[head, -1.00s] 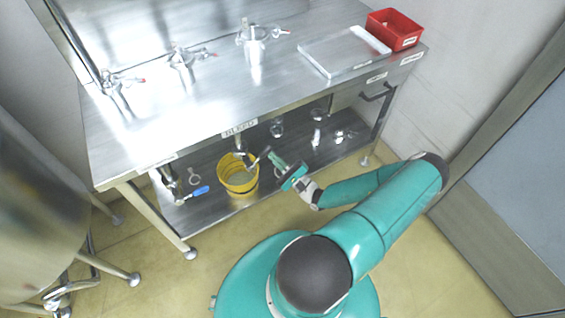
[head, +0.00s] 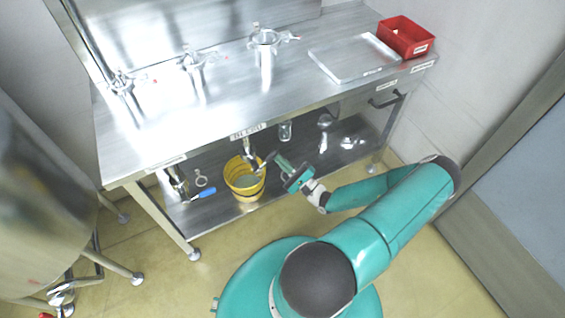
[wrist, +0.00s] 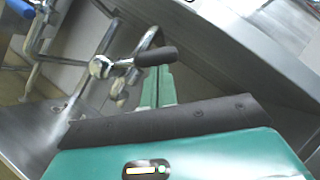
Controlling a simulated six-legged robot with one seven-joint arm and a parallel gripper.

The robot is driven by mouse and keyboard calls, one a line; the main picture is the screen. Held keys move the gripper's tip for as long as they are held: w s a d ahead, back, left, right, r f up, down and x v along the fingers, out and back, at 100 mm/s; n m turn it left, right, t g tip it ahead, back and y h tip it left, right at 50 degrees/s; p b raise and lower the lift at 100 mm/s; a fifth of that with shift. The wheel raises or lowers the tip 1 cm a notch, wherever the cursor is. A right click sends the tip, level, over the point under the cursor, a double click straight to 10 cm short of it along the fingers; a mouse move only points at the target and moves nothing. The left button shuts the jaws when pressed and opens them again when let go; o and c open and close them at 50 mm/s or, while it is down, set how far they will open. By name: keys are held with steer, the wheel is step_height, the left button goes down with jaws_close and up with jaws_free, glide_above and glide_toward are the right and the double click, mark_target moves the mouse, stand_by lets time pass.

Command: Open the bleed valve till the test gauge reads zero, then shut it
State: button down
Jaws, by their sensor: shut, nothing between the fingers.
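A bleed valve with a metal lever and black grip (head: 268,158) sits under the bench edge, above a yellow bucket (head: 246,190) on the lower shelf. In the wrist view the valve's black grip (wrist: 155,57) lies across the far end of my fingers. My gripper (head: 279,158) is shut and empty, with its fingertips close to the right of the grip. The fingers also show in the wrist view (wrist: 158,85); I cannot tell whether they touch the grip. Liquid seems to stand in the bucket. I cannot make out the test gauge or its reading.
A blue-handled valve (head: 201,194) is left of the bucket. A steel tank (head: 40,190) stands at left.

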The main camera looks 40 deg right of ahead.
steer(key=shift+w+a+r+n+g+y, duration=0.3)
steer(key=shift+a+r+n+g, duration=0.4)
steer(key=shift+n, duration=0.6)
steer(key=shift+w+a+r+n+g+y, duration=0.1)
steer(key=shift+a+r+n+g+y, duration=0.25)
steer(key=shift+a+r+n+g, duration=0.7)
steer(key=shift+w+a+r+n+g+y, duration=0.15)
steer(key=shift+a+r+n+g+y, duration=0.3)
steer(key=shift+n, duration=1.1)
steer(key=shift+d+r, duration=0.15)
steer(key=shift+d, duration=0.2)
steer(key=shift+s+d, duration=0.1)
steer(key=shift+d, duration=0.15)
glide_toward(273, 158)
steer(key=s+r, duration=0.1)
steer(key=s+d, duration=0.1)
steer(key=s+r, duration=0.1)
steer(key=shift+d+r, duration=0.25)
steer(key=shift+r, duration=0.05)
